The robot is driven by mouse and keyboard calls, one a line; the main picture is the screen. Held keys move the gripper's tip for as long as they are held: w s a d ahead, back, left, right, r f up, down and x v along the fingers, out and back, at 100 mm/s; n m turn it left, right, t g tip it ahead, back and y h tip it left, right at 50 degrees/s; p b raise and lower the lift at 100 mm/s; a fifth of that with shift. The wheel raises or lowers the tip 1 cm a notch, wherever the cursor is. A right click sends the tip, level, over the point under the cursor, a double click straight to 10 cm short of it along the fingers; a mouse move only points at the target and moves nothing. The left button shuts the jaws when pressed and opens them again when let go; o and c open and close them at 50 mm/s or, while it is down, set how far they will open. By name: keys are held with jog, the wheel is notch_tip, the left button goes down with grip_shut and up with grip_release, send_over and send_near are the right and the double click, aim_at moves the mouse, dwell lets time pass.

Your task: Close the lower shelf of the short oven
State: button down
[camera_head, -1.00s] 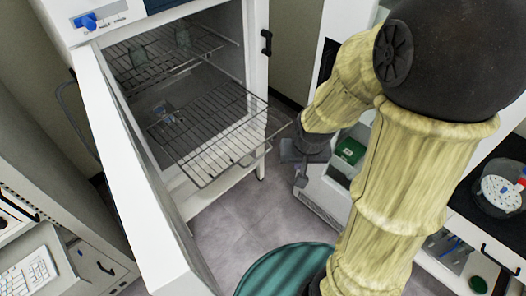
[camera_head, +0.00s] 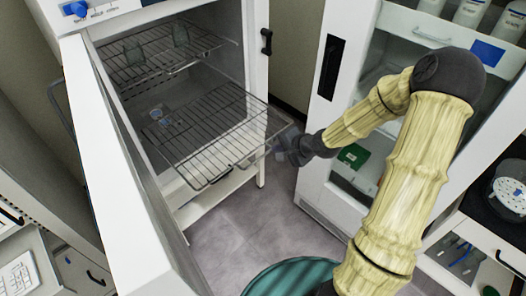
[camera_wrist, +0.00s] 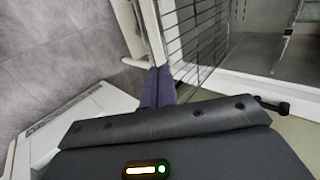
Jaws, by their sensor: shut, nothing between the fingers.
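The short oven (camera_head: 205,205) stands at the left with its white door (camera_head: 118,170) swung open toward me. Its lower shelf (camera_head: 215,140), a wire rack, is pulled out well past the oven's front. A small clear item (camera_head: 162,115) is on or near its back left part. The upper rack (camera_head: 165,55) sits inside. My gripper (camera_head: 280,150) is shut and empty at the right front corner of the lower shelf. In the wrist view my gripper's dark fingers (camera_wrist: 158,86) are beside the rack's wires (camera_wrist: 195,35); whether they touch cannot be told.
A white cabinet with a glass front (camera_head: 345,120) stands close to the right of my gripper. A black door catch (camera_head: 266,42) sticks out from the oven's right edge. Grey floor (camera_head: 245,215) is free below the rack. A drawer with a keyboard (camera_head: 22,275) is at lower left.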

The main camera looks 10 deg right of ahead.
jog(key=shift+w+f, duration=0.1)
jog(key=x, duration=0.9)
jog(key=shift+w+a+f, duration=0.2)
jog(key=shift+w+f, duration=0.05)
jog(key=shift+f, duration=0.05)
